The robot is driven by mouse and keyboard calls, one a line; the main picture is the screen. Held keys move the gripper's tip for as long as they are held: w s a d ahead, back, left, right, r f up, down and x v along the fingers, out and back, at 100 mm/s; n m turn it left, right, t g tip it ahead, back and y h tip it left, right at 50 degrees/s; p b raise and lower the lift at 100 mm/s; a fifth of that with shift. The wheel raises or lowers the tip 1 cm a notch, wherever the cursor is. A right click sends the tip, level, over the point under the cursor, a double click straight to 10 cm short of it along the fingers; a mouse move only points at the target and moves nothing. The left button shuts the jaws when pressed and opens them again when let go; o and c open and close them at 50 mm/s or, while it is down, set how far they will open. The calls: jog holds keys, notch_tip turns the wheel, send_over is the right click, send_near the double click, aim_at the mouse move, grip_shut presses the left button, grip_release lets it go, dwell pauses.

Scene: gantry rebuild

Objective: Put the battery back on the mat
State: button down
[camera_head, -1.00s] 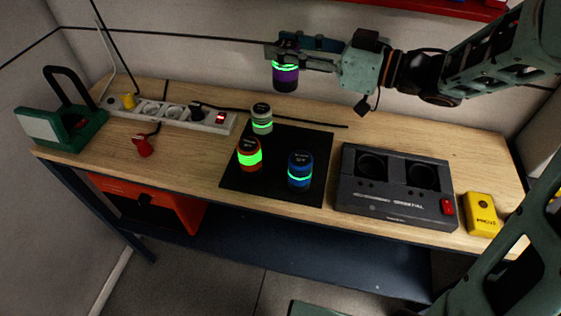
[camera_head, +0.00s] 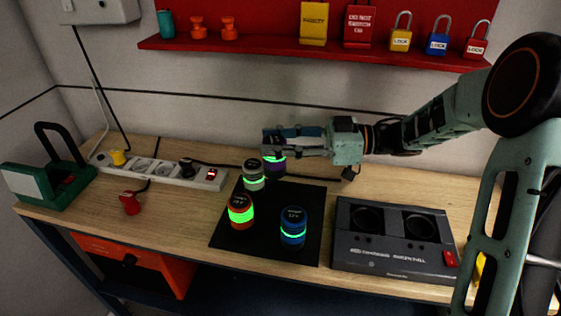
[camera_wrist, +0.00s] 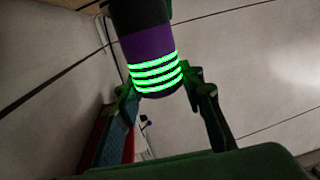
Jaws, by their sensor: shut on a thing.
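My gripper (camera_head: 276,152) is shut on the purple battery (camera_head: 274,167), which has glowing green bands. In the wrist view the battery (camera_wrist: 146,46) sits between the two fingers (camera_wrist: 160,85). In the head view it is near the back edge of the black mat (camera_head: 263,245), just right of and behind a grey-white battery (camera_head: 254,174). I cannot tell whether its bottom touches the mat. An orange-red battery (camera_head: 241,211) stands at the mat's left front and a blue battery (camera_head: 293,228) at its right front, both upright.
A dark charger with two round wells (camera_head: 390,257) stands right of the mat. A power strip (camera_head: 160,171) and a red plug (camera_head: 130,203) lie to the left. A black cable (camera_head: 225,167) runs behind the mat. The mat's middle and right back are bare.

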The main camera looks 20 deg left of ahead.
jog(key=shift+w+f, duration=0.75)
jog(key=shift+f, duration=0.7)
jog(key=shift+w+f, duration=0.75)
jog(key=shift+f, duration=0.65)
jog(key=shift+w+f, duration=0.75)
jog(key=shift+f, duration=0.7)
jog(key=shift+f, duration=0.2)
jog(key=c, duration=1.3)
grip_release()
jog(key=shift+r, duration=0.1)
